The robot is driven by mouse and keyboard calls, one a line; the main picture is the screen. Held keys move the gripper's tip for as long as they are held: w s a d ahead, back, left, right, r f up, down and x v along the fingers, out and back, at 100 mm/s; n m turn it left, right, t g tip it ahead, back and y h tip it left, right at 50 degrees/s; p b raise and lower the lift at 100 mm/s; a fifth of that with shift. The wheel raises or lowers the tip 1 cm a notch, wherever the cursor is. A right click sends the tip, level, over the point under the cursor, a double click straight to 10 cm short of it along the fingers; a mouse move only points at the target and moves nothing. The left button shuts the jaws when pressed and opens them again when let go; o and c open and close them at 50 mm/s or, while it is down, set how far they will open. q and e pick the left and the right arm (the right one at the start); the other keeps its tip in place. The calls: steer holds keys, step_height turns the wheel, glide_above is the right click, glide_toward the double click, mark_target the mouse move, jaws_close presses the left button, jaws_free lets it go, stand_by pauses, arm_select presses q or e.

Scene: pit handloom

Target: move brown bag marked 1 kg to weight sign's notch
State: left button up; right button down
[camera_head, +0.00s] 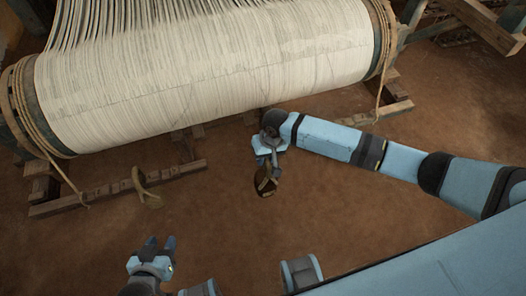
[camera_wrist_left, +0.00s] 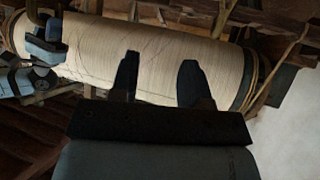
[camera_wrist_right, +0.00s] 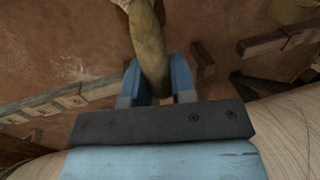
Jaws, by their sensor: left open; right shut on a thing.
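My right gripper (camera_head: 266,160) is shut on a brown bag (camera_head: 264,186), which hangs below it in front of the loom's cloth roll. In the right wrist view the bag (camera_wrist_right: 148,45) runs as a thick, curved brown shape between the fingers; no 1 kg mark can be read. A notched wooden rail (camera_head: 105,190) lies low at the left, and it also shows in the right wrist view (camera_wrist_right: 60,103). I cannot tell which notch bears the weight sign. My left gripper (camera_head: 160,244) is open and empty at the lower left, apart from the rail.
A second brown looped bag (camera_head: 147,195) is at the rail's front side. The large thread-wound roll (camera_head: 210,65) spans the back, with ropes (camera_head: 62,180) hanging at its ends. Another wooden rail (camera_head: 385,113) is at right. The brown floor (camera_head: 215,225) between is clear.

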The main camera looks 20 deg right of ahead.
mark_target(269, 166)
steer(key=shift+s, duration=1.05)
steer(key=shift+s+r+p, duration=0.3)
steer(key=shift+p, duration=0.25)
steer(key=shift+s+r+p, duration=0.15)
steer(key=shift+s+p, duration=0.5)
steer(key=shift+p, duration=0.05)
steer(key=shift+s+r+p, duration=0.1)
steer(key=shift+s+p, duration=1.3)
steer(key=shift+s, duration=0.15)
steer(key=shift+d, duration=0.2)
